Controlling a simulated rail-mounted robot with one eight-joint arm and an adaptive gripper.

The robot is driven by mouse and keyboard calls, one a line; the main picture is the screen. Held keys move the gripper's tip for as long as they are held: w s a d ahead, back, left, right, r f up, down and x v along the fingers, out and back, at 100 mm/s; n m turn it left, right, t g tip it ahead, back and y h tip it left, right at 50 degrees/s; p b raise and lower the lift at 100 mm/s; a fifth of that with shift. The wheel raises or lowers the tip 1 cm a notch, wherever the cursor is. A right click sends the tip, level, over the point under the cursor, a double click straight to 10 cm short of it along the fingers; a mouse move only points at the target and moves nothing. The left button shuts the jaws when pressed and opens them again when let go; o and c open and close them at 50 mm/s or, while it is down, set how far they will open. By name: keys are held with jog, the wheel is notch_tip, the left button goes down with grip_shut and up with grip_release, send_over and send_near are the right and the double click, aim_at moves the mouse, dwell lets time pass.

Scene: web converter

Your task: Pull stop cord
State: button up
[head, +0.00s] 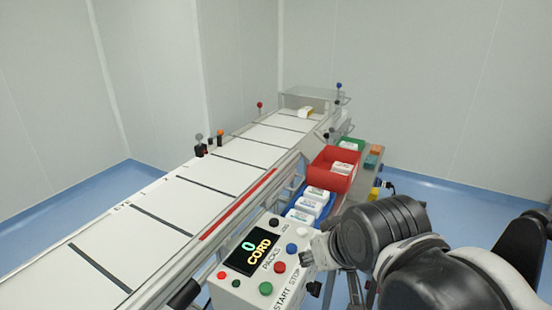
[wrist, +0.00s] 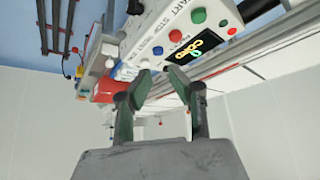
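A long red strip (head: 238,204) runs along the near side rail of the conveyor in the head view. I cannot tell whether it is the stop cord itself. The control box (head: 262,262) stands at the conveyor's near side, and its display (head: 250,251) reads "0" and "CORD". In the wrist view the display (wrist: 195,47) shows beyond the fingers. My gripper (wrist: 157,72) is open, with a gap between its tips and nothing seen between them. It points toward the control box. In the head view my arm comes in from the lower right, and the fingers are hard to make out.
The control box carries several coloured buttons, among them a red one (head: 279,266) and a green one (head: 266,288). A red bin (head: 333,180) and a blue bin (head: 291,213) with white packs stand beside the conveyor. A pack (head: 305,112) sits at the far end of the belt (head: 205,175).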

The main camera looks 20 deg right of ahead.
jog(key=shift+w+r, duration=0.1)
grip_shut()
jog(key=w+d+n+g+h+b, duration=0.1)
jog(key=w+d+n+g, duration=0.15)
jog(key=w+d, duration=0.75)
jog(key=w+d+n+g+h+b, duration=0.15)
jog(key=w+d+n, duration=0.35)
jog(key=w, duration=0.9)
jog(key=w+d+f+n+g, duration=0.1)
jog(key=w+d+f, duration=0.3)
jog(key=d+f, duration=0.15)
jog(key=w+d+f+g, duration=0.2)
jog(key=w+d+f, duration=0.2)
jog(key=d, duration=0.2)
jog(key=w+d+f+n+g+b, duration=0.1)
jog(key=d+f, duration=0.6)
jog(key=f, duration=0.4)
jog(key=d+f+n+g+b, duration=0.1)
jog(key=d+f, duration=0.5)
jog(key=f, duration=0.6)
jog(key=shift+w+d+f+n, duration=0.25)
jog(key=shift+w+d+n, duration=0.1)
jog(key=shift+d, duration=0.05)
